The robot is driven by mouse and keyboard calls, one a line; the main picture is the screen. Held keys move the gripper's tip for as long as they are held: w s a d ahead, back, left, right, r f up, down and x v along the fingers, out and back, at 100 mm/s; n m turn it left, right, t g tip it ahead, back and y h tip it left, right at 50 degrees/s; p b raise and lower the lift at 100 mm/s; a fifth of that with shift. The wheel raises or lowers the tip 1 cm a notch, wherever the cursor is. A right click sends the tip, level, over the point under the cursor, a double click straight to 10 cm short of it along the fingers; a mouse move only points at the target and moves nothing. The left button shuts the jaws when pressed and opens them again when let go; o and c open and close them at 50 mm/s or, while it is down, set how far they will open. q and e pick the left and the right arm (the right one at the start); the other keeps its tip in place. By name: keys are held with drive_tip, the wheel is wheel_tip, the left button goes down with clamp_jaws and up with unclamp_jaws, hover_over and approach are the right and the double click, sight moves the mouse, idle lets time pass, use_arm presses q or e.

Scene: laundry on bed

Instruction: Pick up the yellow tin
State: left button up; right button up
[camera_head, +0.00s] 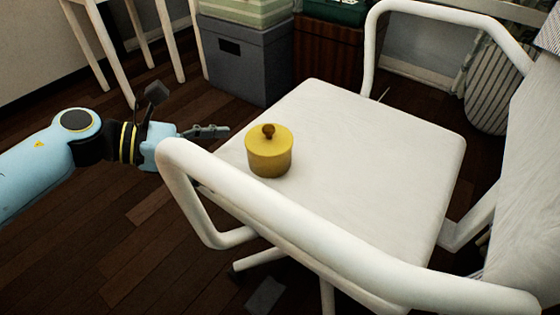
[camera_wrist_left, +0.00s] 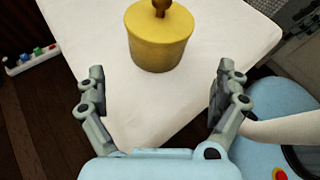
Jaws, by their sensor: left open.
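The yellow tin (camera_head: 269,154) is round with a lid and a brown knob. It stands upright on the white chair seat (camera_head: 350,150), near the seat's left corner. My left gripper (camera_head: 222,131) is left of the tin, behind the near armrest, with its fingers pointing at the tin. In the left wrist view the tin (camera_wrist_left: 160,42) is centred ahead of the open fingers (camera_wrist_left: 160,85), with a gap between; nothing is held. The top of the knob is cut off there. My right gripper is in neither view.
A white armrest (camera_head: 300,235) runs along the chair's near side, close to my left gripper. Another armrest (camera_head: 370,45) is at the far side. A grey box (camera_head: 243,62) stands on the floor behind. The rest of the seat is clear.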

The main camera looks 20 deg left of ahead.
sight(248, 152)
use_arm(q)
drive_tip(key=b+x, duration=0.1)
drive_tip(key=x, duration=0.2)
drive_tip(key=b+x, duration=0.1)
drive_tip(key=x, duration=0.2)
drive_tip(key=shift+w+d+r, duration=0.15)
drive_tip(key=shift+w, duration=0.1)
drive_tip(key=shift+w+d, duration=0.1)
drive_tip(key=shift+d, duration=0.1)
drive_tip(key=c, duration=1.5)
drive_tip(key=shift+r, duration=0.1)
drive_tip(key=shift+c, duration=0.5)
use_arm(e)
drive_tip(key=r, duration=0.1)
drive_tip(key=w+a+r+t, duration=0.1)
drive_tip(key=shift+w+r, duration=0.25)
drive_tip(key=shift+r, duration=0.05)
use_arm(q)
drive_tip(key=shift+r, duration=0.1)
